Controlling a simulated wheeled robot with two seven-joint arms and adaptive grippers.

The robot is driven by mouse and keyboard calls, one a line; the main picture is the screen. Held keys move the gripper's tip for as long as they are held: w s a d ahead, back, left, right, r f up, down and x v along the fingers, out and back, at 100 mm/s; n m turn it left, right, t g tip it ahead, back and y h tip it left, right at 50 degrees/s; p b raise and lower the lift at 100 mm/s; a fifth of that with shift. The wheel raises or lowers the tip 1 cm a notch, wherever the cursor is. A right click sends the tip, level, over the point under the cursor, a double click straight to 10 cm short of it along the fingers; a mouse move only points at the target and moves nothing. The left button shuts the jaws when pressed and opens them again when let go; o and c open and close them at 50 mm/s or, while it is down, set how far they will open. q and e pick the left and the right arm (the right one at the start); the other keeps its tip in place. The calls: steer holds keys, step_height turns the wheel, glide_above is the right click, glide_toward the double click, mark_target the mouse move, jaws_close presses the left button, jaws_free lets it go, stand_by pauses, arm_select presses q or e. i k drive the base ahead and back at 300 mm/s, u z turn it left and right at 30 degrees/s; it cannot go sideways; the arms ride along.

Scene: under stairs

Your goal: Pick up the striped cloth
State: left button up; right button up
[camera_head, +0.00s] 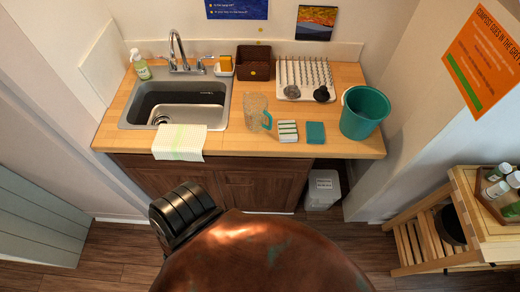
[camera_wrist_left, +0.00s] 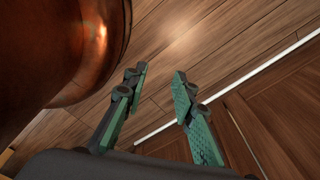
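A white cloth with pale green and yellow stripes (camera_head: 180,142) hangs over the front edge of the counter, below the sink, in the head view. A smaller folded item with white, green and dark stripes (camera_head: 288,131) lies flat on the counter further right. My left gripper (camera_wrist_left: 158,77) is open and empty in the left wrist view, with the floor and the cabinet doors beyond its fingers. No cloth shows in that view. In the head view a dark part of my left arm is below the striped cloth, apart from it. My right gripper is not in view.
The sink (camera_head: 175,104) is behind the cloth. A clear jug with a teal handle (camera_head: 255,108), a teal folded piece (camera_head: 315,132), a drying rack (camera_head: 300,72) and a teal bucket (camera_head: 364,113) stand right on the counter (camera_head: 225,143). A wooden shelf unit (camera_head: 425,225) stands at right.

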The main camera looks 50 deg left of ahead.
mark_target(288, 133)
steer(key=k, duration=0.25)
steer(key=u, duration=1)
